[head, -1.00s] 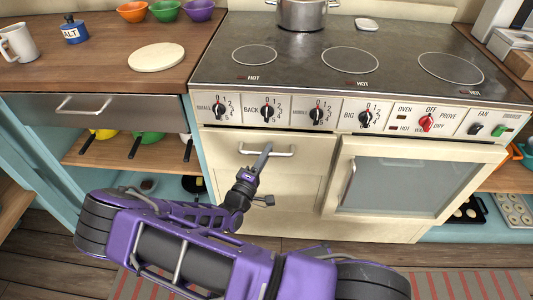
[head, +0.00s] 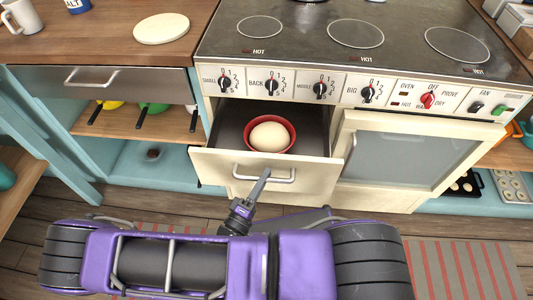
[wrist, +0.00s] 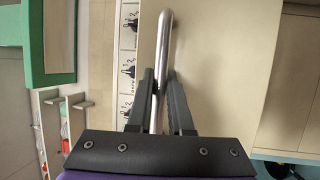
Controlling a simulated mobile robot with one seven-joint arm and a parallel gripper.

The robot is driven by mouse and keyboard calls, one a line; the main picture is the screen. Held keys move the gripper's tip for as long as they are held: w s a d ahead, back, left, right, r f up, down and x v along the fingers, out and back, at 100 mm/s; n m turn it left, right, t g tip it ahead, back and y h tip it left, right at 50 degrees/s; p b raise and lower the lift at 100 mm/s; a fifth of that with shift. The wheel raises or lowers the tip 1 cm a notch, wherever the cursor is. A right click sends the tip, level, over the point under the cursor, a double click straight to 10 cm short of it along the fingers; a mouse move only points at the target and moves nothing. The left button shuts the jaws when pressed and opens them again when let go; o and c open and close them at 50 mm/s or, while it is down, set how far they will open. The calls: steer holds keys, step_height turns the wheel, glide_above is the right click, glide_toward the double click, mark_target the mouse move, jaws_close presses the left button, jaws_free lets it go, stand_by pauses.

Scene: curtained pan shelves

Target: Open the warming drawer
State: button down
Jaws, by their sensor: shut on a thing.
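The warming drawer (head: 222,166) is the cream drawer under the left half of the stove's knob panel. It is pulled well out, and its dark inside shows. A red bowl (head: 247,131) with a pale round lump like dough (head: 270,136) sits in it. The drawer's metal bar handle (head: 283,180) is on its front.
The oven door (head: 400,155) is shut, right of the drawer. A metal-fronted drawer (head: 130,80) is shut at the left, over shelves with pans (head: 150,108). The wooden floor (head: 40,215) and a striped mat (head: 460,265) lie in front.

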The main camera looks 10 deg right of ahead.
steer(key=s+a, duration=0.2)
steer(key=s, duration=0.4)
steer(key=shift+s, duration=0.25)
steer(key=c, duration=0.8)
jaws_free()
steer(key=shift+c, duration=0.2)
steer(key=shift+a, duration=0.1)
steer(key=b+v, duration=0.1)
steer(key=v, duration=1.6)
steer(key=shift+s, duration=0.2)
steer(key=shift+w, duration=0.1)
